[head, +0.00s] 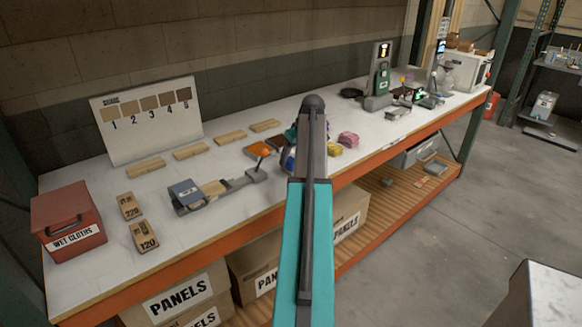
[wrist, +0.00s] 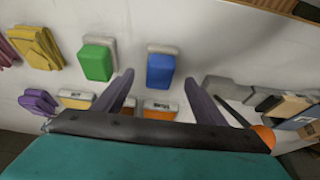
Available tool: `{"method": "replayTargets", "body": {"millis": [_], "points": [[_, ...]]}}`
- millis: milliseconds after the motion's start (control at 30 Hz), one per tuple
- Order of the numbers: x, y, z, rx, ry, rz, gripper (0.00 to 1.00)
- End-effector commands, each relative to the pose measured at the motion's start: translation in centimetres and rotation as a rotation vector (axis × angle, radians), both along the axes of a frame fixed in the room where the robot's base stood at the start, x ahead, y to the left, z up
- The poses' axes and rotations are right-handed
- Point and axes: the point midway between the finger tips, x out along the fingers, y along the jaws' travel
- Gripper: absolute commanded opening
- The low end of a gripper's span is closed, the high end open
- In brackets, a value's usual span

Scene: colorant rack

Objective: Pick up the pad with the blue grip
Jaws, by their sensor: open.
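The pad with the blue grip (wrist: 161,71) lies on the white bench top in the wrist view, its pale grey pad showing along the far edge. A similar pad with a green grip (wrist: 97,62) lies to its left. My gripper (wrist: 159,79) is open, its two purple-grey fingers apart and empty. The fingertips point toward the blue grip, one on either side of it in the picture; I cannot tell the height between them.
Yellow cloths (wrist: 36,45) and purple-pink cloths (wrist: 38,102) lie left in the wrist view. An orange-knobbed device (head: 258,152) sits beside my arm. Numbered sanding blocks (head: 130,207) and a red wet-cloths box (head: 68,218) stand farther left.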

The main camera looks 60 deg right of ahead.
Motion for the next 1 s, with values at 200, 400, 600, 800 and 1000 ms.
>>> {"method": "replayTargets", "body": {"millis": [200, 400, 600, 800, 1000], "points": [[0.5, -0.2, -1.7, 0.002, 0.001, 0.001, 0.65], [1.2, -0.5, -3.6, 0.001, 0.001, 0.000, 0.65], [1.4, -0.5, -4.2, 0.000, 0.001, 0.000, 0.65], [1.4, -0.5, -4.2, 0.000, 0.001, 0.000, 0.65], [1.4, -0.5, -4.2, 0.000, 0.001, 0.000, 0.65]]}}
